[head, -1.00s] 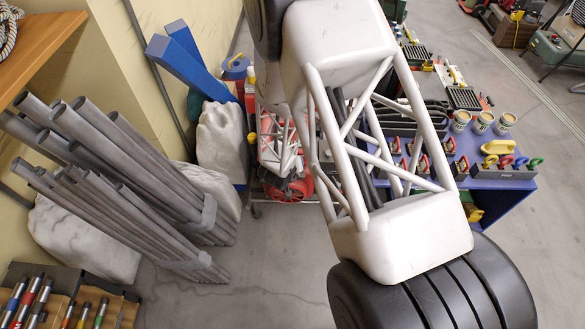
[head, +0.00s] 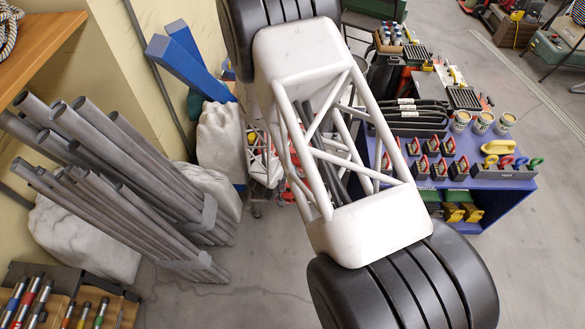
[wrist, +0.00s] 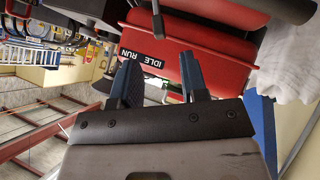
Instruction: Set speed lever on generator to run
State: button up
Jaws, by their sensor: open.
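In the wrist view, the red generator (wrist: 215,55) fills the upper middle. A black label (wrist: 144,61) with IDLE and RUN in white is on its lower left edge. A thin dark bar (wrist: 158,20) stands above the label and looks like the speed lever; which mark it is at I cannot tell. My gripper (wrist: 160,62) is open, its two blue-grey fingers pointing at the label area, with no object seen held between them. Whether a finger touches the generator is unclear.
Grey pipes (head: 110,180) and marble-like blocks stand at left. A blue table (head: 500,205) with clamps and tins is at right. A red machine (head: 262,168) shows partly behind my arm.

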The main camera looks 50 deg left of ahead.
jog(key=shift+x, duration=3.5)
grip_shut()
